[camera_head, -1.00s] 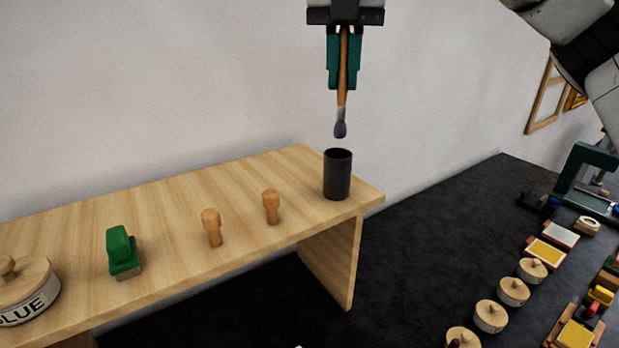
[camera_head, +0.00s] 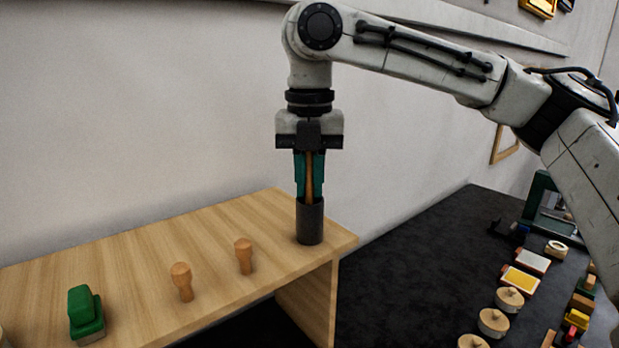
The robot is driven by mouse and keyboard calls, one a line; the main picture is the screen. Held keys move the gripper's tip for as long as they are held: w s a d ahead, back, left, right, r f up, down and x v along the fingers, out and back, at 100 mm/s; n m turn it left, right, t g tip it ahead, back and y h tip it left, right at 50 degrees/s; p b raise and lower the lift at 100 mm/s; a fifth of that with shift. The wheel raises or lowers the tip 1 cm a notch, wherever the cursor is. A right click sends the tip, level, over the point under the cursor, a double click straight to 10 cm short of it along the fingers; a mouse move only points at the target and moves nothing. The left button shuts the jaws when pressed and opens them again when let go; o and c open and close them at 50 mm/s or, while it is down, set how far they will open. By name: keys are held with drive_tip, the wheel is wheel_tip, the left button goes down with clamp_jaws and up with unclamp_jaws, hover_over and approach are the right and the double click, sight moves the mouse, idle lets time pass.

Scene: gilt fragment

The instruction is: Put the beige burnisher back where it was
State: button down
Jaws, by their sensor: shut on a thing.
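My gripper (camera_head: 309,190) is shut on the brown wooden handle of a slim upright tool (camera_head: 309,172). The gripper is right above a dark cylindrical cup (camera_head: 310,225), with its green fingertips at the rim. The tool's lower end is hidden inside the cup; its tip looked purple earlier. I cannot tell whether this is the burnisher that the task calls beige. The cup stands upright near the right end of a wooden shelf (camera_head: 215,238).
Two wooden knobbed pegs (camera_head: 244,256) (camera_head: 182,281) and a green block-like thing (camera_head: 85,312) stand on the shelf left of the cup. A dark surface (camera_head: 400,290) at right holds several round lidded pots (camera_head: 493,321) and coloured pads (camera_head: 521,281). A white wall (camera_head: 140,100) rises behind.

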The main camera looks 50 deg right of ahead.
drive_tip(key=shift+f, duration=0.1)
drive_tip(key=c, duration=1.1)
unclamp_jaws()
wheel_tip(320, 180, up, 12)
drive_tip(key=shift+r, duration=0.15)
